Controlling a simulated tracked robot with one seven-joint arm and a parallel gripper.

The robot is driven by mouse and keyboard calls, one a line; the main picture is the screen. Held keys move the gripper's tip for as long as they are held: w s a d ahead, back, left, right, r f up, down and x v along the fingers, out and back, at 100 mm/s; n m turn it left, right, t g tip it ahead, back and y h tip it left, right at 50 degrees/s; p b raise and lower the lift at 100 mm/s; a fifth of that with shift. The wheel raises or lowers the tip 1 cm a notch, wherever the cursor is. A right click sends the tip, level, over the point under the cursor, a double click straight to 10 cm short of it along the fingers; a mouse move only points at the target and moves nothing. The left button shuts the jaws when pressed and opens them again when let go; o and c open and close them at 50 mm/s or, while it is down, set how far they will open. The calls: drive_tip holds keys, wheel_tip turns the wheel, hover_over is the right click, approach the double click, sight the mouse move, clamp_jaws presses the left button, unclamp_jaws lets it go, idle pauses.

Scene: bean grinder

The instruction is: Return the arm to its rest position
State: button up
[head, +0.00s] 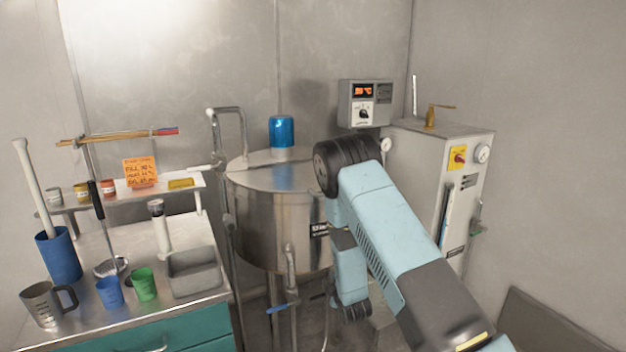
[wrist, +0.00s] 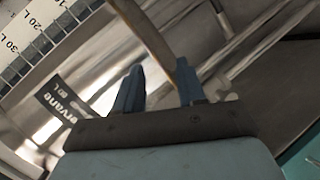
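My arm (head: 395,235) shows in the head view, pale blue with a dark joint, bent in front of the steel kettle (head: 265,215). A lower link of it hangs down in front of the kettle's right side. My gripper cannot be made out in the head view. In the wrist view my gripper (wrist: 159,76) has two blue fingers standing apart, with nothing clearly held between them. A brownish bar (wrist: 145,30) runs behind the fingers; whether it touches them I cannot tell. The kettle's label (wrist: 65,105) shows tilted at the left.
A bench (head: 140,300) at left holds a steel mug (head: 45,303), blue cup (head: 110,292), green cup (head: 144,284) and grey tray (head: 194,271). A valve with a blue handle (head: 280,309) stands before the kettle. A grey cabinet (head: 455,180) stands at right.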

drive_tip(key=d+r+m+g+h, duration=0.1)
drive_tip(key=d+r+m, duration=0.1)
drive_tip(key=r, duration=0.7)
drive_tip(key=d+r+m+g, duration=0.1)
drive_tip(key=d+r+m, duration=0.2)
drive_tip(key=r, duration=0.6)
drive_tip(key=s+d+r+m+g+h, duration=0.1)
drive_tip(key=s+d+r+m, duration=0.1)
drive_tip(key=s+r, duration=0.35)
drive_tip(key=s+d+r+m, duration=0.2)
drive_tip(key=s+d+r, duration=0.1)
drive_tip(key=r, duration=0.5)
drive_tip(key=s+d+r+m+g, duration=0.2)
drive_tip(key=s+d+r+m, duration=0.15)
drive_tip(key=s+r, duration=0.95)
drive_tip(key=s+d+r+m+g+h, duration=0.1)
drive_tip(key=s+d+m+g, duration=0.1)
drive_tip(key=s, duration=1.9)
drive_tip(key=shift+s+d+r+m, duration=0.25)
drive_tip(key=shift+d+m, duration=0.25)
drive_tip(key=shift+m, duration=0.35)
